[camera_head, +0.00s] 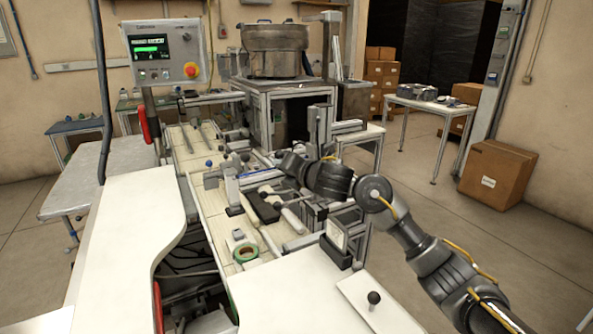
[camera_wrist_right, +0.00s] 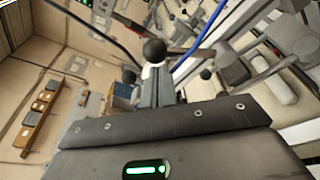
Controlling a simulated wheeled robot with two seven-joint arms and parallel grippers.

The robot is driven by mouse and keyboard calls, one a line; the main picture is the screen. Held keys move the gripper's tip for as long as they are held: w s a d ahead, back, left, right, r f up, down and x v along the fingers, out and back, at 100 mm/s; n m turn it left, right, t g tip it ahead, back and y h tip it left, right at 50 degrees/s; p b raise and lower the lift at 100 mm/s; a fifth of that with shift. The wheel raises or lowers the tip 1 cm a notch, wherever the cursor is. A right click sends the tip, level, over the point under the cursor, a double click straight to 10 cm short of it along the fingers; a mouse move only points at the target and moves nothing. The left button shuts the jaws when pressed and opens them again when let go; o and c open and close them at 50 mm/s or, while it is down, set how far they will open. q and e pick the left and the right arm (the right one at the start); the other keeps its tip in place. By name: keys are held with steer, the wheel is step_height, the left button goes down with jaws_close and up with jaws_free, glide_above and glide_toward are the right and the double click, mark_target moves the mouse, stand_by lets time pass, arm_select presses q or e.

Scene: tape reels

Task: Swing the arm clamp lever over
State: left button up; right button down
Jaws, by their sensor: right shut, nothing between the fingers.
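My right gripper (camera_head: 277,170) reaches in from the right over the middle of the machine bench in the head view. In the right wrist view its fingers (camera_wrist_right: 158,88) are shut with nothing between them. A black ball knob (camera_wrist_right: 154,50) shows right at the fingertips there, with a dark rod running off to the right; I cannot tell whether the fingers touch it. It looks like the clamp lever's knob. In the head view the hand and the crowded fixtures make the lever hard to pick out. My left gripper is not in view.
A green-edged tape reel (camera_head: 245,252) lies on the bench near the front. A control panel (camera_head: 163,52) stands at the back left, a metal bowl (camera_head: 274,48) on a frame behind. A white plate with a black knob (camera_head: 374,298) is at the front right. Posts and rails crowd the hand.

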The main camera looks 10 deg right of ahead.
steer(key=shift+w+d+r+m+y+p, duration=0.15)
steer(key=shift+d+r+m, duration=0.15)
steer(key=shift+d+m, duration=0.35)
steer(key=shift+d+r+m+y+p, duration=0.15)
steer(key=shift+d+r+m, duration=0.25)
steer(key=shift+m, duration=0.35)
steer(key=shift+f, duration=0.1)
